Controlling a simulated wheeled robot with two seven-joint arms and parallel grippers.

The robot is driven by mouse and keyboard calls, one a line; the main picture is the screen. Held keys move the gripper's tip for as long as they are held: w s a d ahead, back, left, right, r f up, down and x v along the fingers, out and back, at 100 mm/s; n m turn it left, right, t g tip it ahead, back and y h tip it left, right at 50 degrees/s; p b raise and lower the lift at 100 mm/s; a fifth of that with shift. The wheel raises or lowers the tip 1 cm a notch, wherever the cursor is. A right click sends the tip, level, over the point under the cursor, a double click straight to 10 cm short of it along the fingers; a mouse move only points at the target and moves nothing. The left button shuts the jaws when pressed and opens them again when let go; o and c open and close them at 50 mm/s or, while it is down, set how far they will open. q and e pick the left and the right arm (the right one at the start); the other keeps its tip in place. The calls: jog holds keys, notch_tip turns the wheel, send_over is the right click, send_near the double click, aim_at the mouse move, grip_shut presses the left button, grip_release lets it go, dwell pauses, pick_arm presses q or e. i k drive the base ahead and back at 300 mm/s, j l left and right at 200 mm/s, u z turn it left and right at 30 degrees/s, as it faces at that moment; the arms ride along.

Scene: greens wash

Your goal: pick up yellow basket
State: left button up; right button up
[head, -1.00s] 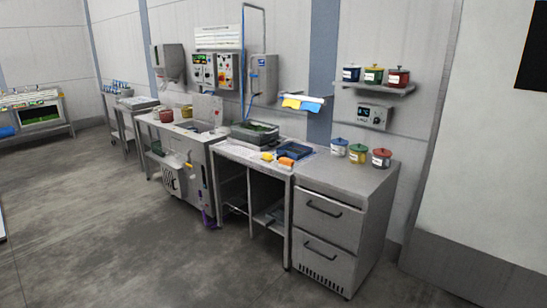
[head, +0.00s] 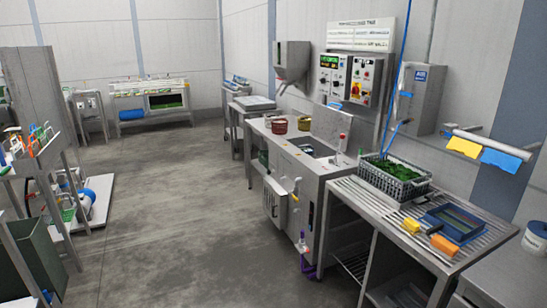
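A small round yellow basket (head: 304,123) stands on the steel counter at the far end of the sink unit (head: 322,170), near the wall. A similar red basket (head: 279,126) stands just left of it. Both look upright, and their insides are too small to make out. Neither of my grippers shows in the head view.
A grey crate of greens (head: 394,180), a blue tray (head: 455,222), a yellow block (head: 410,227) and an orange brush (head: 445,245) are on the ribbed counter. A rack (head: 35,150) stands at left. The floor (head: 190,220) between is open.

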aim_at(305, 128)
jog(key=i+l+u, duration=0.1)
jog(key=i, duration=1.8)
jog(key=i+z, duration=0.15)
jog(key=i, duration=0.85)
jog(key=i+j+z, duration=0.1)
jog(key=i, duration=0.9)
jog(key=j, duration=0.1)
